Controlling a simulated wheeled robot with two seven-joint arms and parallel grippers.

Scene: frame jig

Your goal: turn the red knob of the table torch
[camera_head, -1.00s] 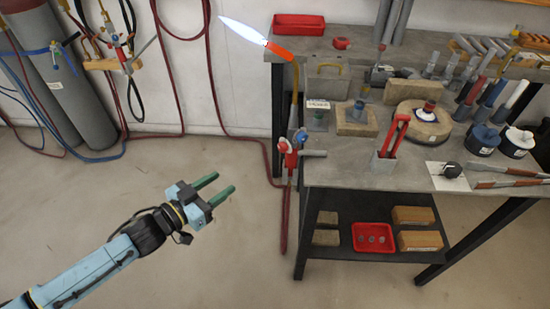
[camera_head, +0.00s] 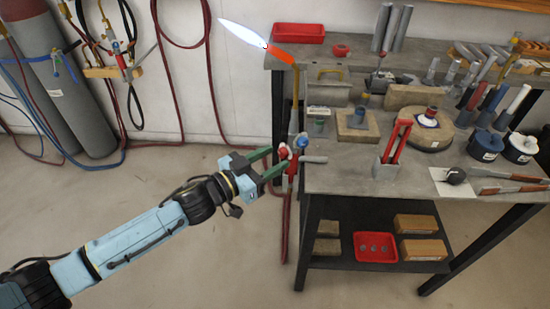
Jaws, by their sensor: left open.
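The table torch stands at the table's left edge, with an upright brass-coloured tube (camera_head: 294,103), a red tip (camera_head: 279,52) and a pale blue-white flame (camera_head: 241,34). Its red knob (camera_head: 284,152) is on the left of the valve body, and a blue knob (camera_head: 302,142) is beside it. My left gripper (camera_head: 281,158) is open, with its green fingers reaching right to the valve. The red knob shows at the fingertips, seemingly between them; I cannot tell whether they touch it. The lower finger hides part of the valve. My right gripper is not in view.
The grey table (camera_head: 350,182) carries a red-handled tool in a holder (camera_head: 391,158), blocks and several tools. A red tray (camera_head: 376,247) lies on the lower shelf. Red hoses hang below the torch. Gas cylinders (camera_head: 70,105) stand at left. The floor before the table is clear.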

